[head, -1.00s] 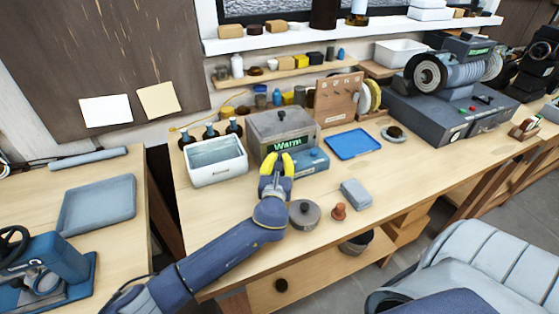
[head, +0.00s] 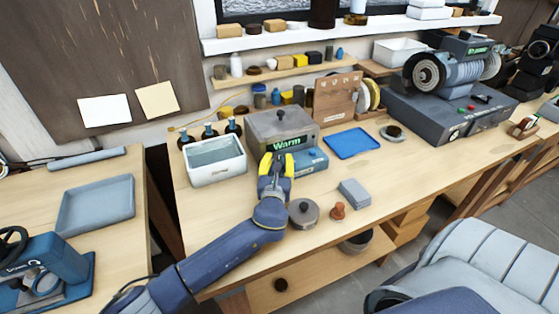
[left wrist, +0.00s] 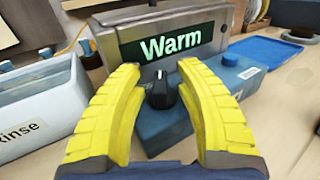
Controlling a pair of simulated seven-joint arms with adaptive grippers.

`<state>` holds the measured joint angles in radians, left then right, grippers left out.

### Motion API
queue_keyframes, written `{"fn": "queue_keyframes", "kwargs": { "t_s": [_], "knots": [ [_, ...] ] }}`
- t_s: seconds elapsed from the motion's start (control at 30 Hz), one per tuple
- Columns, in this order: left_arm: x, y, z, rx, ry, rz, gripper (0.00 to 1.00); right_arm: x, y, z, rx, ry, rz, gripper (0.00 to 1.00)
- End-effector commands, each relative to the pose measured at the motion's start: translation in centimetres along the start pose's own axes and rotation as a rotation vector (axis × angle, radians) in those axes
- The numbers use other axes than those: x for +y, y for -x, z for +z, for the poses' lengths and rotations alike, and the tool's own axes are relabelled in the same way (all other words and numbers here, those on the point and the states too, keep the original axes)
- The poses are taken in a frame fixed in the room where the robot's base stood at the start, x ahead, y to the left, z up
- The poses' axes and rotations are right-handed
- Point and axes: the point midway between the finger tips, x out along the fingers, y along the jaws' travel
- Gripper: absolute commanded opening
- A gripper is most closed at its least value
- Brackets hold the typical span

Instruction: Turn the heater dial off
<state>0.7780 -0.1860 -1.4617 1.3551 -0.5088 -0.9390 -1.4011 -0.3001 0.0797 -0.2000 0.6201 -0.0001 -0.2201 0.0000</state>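The heater is a grey metal box (head: 268,126) with a lid knob on top and a green "Warm" display (left wrist: 172,44). A blue control base (head: 312,160) sits at its front. In the left wrist view the black heater dial (left wrist: 160,92) with a pale pointer mark stands on this blue base. My left gripper (head: 276,160) has yellow fingers, which are apart on either side of the dial in the left wrist view (left wrist: 156,85). In the head view the gripper hides the dial. My right gripper is not in view.
A white "Rinse" tub (head: 215,172) stands just left of the heater, with dark bottles behind it. A blue tray (head: 353,143) lies to the right. A round lidded tin (head: 304,213), a red-brown knob (head: 338,211) and a grey block (head: 354,192) sit in front.

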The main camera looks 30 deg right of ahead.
Motion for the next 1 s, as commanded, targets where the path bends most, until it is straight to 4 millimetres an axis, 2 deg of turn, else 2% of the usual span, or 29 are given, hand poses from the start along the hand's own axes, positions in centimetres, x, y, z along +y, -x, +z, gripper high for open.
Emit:
{"fn": "queue_keyframes", "kwargs": {
  "t_s": [0.27,0.8,1.0],
  "knots": [
    [0.2,1.1,-0.1,0.001,-0.001,0.003,0.35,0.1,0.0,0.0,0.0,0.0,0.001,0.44],
    [0.0,9.4,0.0,0.0,0.001,0.001,0.35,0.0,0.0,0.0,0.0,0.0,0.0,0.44],
    [0.0,11.3,0.0,0.0,0.0,0.0,0.35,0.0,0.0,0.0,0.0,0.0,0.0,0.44]
  ]
}}
